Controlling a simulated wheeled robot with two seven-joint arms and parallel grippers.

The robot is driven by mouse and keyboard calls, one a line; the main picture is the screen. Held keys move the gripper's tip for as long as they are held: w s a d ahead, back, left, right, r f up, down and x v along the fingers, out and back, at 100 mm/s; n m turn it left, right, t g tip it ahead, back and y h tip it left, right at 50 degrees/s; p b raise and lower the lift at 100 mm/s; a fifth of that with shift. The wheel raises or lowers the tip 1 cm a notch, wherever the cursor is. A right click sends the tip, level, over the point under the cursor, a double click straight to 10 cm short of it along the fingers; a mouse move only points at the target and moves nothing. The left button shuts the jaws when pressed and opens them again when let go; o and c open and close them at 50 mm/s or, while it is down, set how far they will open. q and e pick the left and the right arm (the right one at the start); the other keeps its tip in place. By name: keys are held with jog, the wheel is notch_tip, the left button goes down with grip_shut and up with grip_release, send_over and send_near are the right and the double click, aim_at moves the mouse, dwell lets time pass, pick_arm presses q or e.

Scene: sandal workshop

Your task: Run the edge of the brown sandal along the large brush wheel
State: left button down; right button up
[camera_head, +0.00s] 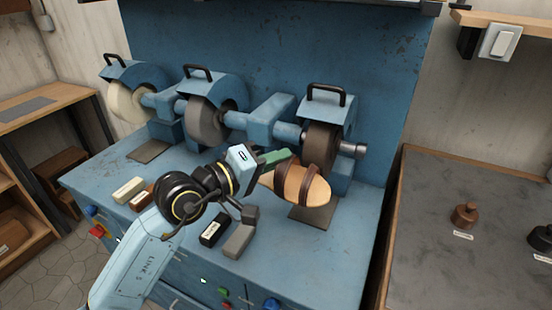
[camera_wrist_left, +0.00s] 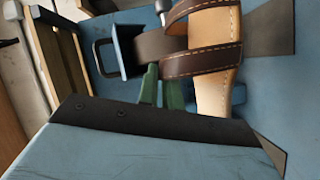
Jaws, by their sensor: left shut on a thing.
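The brown sandal (camera_head: 290,183) has a tan sole and dark brown straps with pale stitching, and fills the upper middle of the left wrist view (camera_wrist_left: 215,65). My left gripper (camera_head: 276,158) is shut on it; its green fingertips (camera_wrist_left: 160,92) are at the strap side. The dark brown wheel (camera_head: 321,147), which looks like the brush wheel, is under the right blue guard. The sandal is just in front of and below this wheel, tilted, above the bench. I cannot tell whether they touch. My right gripper is not in view.
A grey wheel (camera_head: 207,121) and a cream wheel (camera_head: 127,104) share the shaft to the left. Small blocks, including a black one (camera_head: 214,230) and a grey one (camera_head: 238,241), lie on the blue bench (camera_head: 290,257). A dark plate (camera_head: 313,212) lies below the sandal.

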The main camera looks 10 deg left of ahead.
pick_arm(q)
jog(key=shift+s+d, duration=0.25)
jog(key=shift+d, duration=0.15)
jog(key=shift+s+d, duration=0.2)
jog(key=shift+d, duration=0.15)
jog(key=shift+w+d, duration=0.1)
jog(key=shift+d, duration=0.25)
jog(key=shift+a, duration=0.3)
jog(key=shift+d+h, duration=0.3)
jog(key=shift+d, duration=0.05)
jog(key=shift+s+d, duration=0.1)
jog(key=shift+s, duration=0.1)
jog(key=shift+s, duration=0.15)
jog(key=shift+d, duration=0.15)
dwell(0.3)
